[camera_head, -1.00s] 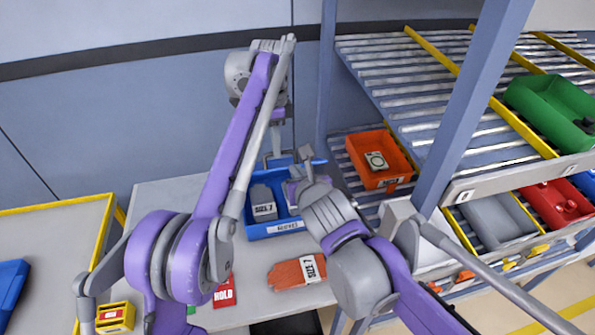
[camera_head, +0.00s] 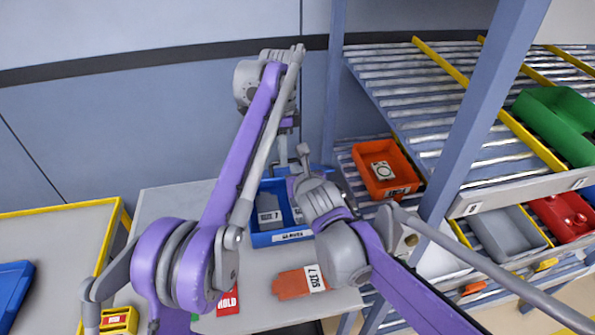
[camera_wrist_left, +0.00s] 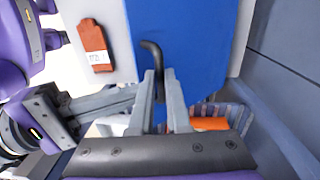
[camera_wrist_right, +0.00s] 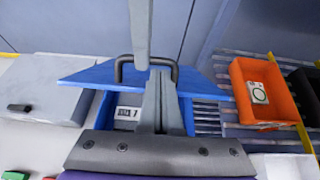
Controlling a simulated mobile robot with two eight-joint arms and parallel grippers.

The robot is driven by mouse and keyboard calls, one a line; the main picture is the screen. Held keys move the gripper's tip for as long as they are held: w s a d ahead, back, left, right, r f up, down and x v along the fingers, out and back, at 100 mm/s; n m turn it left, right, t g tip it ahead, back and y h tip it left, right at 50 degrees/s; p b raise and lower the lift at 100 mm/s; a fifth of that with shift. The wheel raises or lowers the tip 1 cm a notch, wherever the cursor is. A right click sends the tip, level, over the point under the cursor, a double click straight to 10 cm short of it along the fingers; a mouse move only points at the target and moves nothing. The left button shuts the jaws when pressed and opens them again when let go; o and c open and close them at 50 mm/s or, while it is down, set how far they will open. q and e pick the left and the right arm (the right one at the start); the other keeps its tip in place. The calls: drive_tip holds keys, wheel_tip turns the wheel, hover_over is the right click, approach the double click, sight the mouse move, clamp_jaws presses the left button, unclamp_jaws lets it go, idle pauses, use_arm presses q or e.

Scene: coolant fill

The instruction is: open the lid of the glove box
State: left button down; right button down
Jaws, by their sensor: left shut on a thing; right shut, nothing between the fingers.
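The blue glove box (camera_head: 272,239) stands on the bench with its inside partly open to view; grey gloves tagged SIZE 7 (camera_head: 268,210) show in it. Its blue lid (camera_wrist_right: 90,74) is raised and tilted above the box in the right wrist view, and fills the middle of the left wrist view (camera_wrist_left: 190,40). My left gripper (camera_wrist_left: 163,78) is shut on the lid's black handle (camera_wrist_left: 153,52). My right gripper (camera_wrist_right: 159,76) is shut and empty, close in front of the lid and handle. In the head view my arms hide much of the lid.
An orange-red glove (camera_head: 295,284) with a SIZE 7 tag and a red HOLD card (camera_head: 228,303) lie on the bench. An orange bin (camera_head: 384,170) sits on the roller rack to the right. A blue rack post (camera_head: 480,110) stands near my right arm.

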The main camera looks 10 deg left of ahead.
use_arm(q)
drive_tip(key=shift+w+a+f, duration=0.15)
drive_tip(key=shift+w+f, duration=0.05)
use_arm(e)
drive_tip(key=shift+w+a+r, duration=0.15)
drive_tip(key=shift+w+r, duration=0.3)
use_arm(q)
drive_tip(key=c, duration=1.2)
unclamp_jaws()
drive_tip(key=shift+w, duration=0.1)
drive_tip(key=o, duration=0.3)
drive_tip(key=shift+w, duration=0.15)
use_arm(e)
drive_tip(key=shift+w+a+f, duration=0.1)
drive_tip(key=shift+w+f, duration=0.05)
drive_tip(key=shift+w, duration=0.15)
